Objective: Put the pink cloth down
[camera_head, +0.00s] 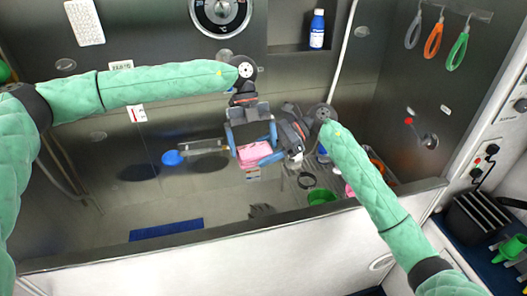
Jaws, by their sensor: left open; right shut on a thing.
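The pink cloth (255,152) is a small folded pink piece above the tub floor, near the middle of the head view. My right gripper (272,157) reaches in from the right and is shut on the cloth's right side. My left gripper (252,147) comes down from above, with its blue-padded fingers open and spread either side of the cloth. Whether these fingers touch the cloth cannot be told. The two grippers are very close together and partly hide the cloth.
The steel tub (100,190) holds a blue mat (166,230), a blue round-ended tool (173,157), a dark glove-like item (262,210), a black ring (307,180) and a green bowl (321,196). Its front rim (230,234) runs across below. Floor left of centre looks clear.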

